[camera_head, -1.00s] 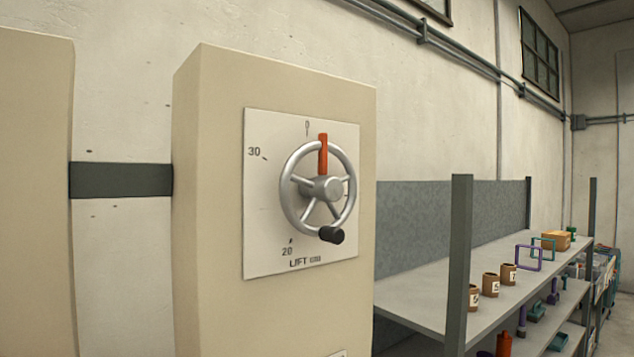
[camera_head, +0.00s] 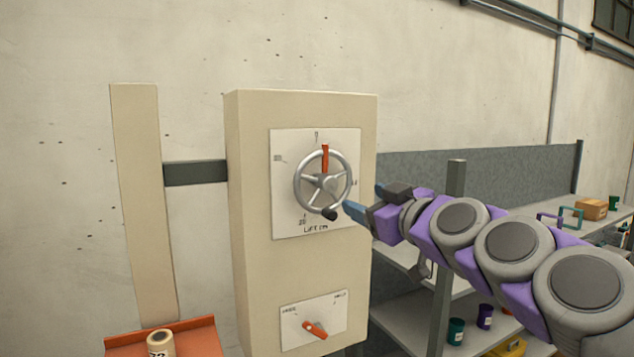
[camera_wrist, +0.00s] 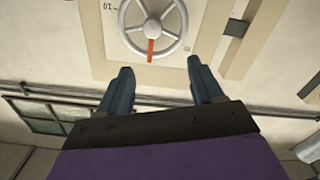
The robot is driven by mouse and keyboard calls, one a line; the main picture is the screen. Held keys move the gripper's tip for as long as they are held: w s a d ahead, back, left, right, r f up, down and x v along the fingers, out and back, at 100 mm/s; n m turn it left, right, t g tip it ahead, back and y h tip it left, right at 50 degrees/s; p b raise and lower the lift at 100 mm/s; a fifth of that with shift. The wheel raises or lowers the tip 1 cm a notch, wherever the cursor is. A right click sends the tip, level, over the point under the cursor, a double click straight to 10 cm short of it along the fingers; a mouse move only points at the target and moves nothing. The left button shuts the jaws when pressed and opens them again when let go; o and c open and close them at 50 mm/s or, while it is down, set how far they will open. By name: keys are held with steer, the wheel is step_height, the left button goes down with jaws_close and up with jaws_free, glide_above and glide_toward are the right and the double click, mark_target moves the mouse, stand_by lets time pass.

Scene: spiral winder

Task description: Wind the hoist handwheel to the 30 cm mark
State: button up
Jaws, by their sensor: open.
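The silver handwheel (camera_head: 342,199) is on a white dial plate marked LIFT (camera_head: 286,220) on the front of a beige cabinet. The dial numbers are too small to read surely now. My gripper (camera_head: 362,200) is open, just right of the wheel's knob and apparently apart from it. In the wrist view the wheel (camera_wrist: 128,26) and its red pointer (camera_wrist: 150,50) appear upside down beyond the two spread fingers of my gripper (camera_wrist: 162,88). Nothing is between the fingers.
A lower plate with a red-orange switch (camera_head: 315,330) is on the same cabinet (camera_head: 252,200). An orange tray (camera_head: 195,340) holds a tan can (camera_head: 160,343) at the lower left. Grey shelving (camera_head: 455,190) with cans and a box (camera_head: 592,209) stands behind my arm at the right.

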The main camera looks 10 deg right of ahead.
steer(key=p, duration=0.2)
glide_toward(331, 185)
steer(key=w, duration=0.2)
steer(key=w+a, duration=0.1)
steer(key=w, duration=0.1)
steer(key=w+a, duration=0.1)
steer(key=w, duration=0.1)
steer(key=w+a, duration=0.1)
steer(key=w, duration=0.1)
steer(key=shift+a+r, duration=0.25)
steer(key=shift+a, duration=0.15)
steer(key=shift+w+d+p, duration=0.3)
steer(key=shift+d, duration=0.6)
steer(key=shift+a, duration=0.55)
steer(key=c, duration=0.4)
steer(key=shift+f, duration=0.1)
jaws_close()
